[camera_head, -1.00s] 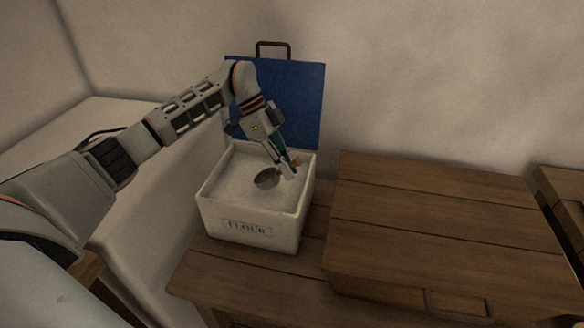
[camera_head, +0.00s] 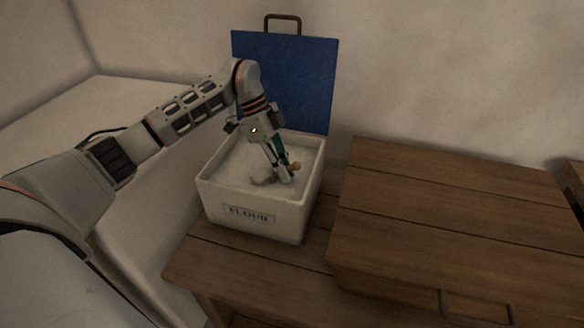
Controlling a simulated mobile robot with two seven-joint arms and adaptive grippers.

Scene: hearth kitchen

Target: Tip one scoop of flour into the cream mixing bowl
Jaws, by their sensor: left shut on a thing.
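The white flour bin (camera_head: 248,215), labelled FLOUR, stands on the wooden table. Its blue lid (camera_head: 290,80) is open, upright behind it. Pale flour (camera_head: 228,172) fills the inside. My left gripper (camera_head: 284,174) reaches down into the bin and is shut on the scoop. The scoop's light wooden handle end (camera_head: 296,165) shows beside the fingers. Its metal bowl (camera_head: 264,181) is mostly hidden, low at the flour surface and seemingly partly sunk in it. The cream mixing bowl is not in view. My right gripper is not in view.
A wooden box or chest with a plank top (camera_head: 440,215) and a front handle stands just right of the bin. A pale ledge (camera_head: 60,118) runs along the left. The wall is close behind the lid.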

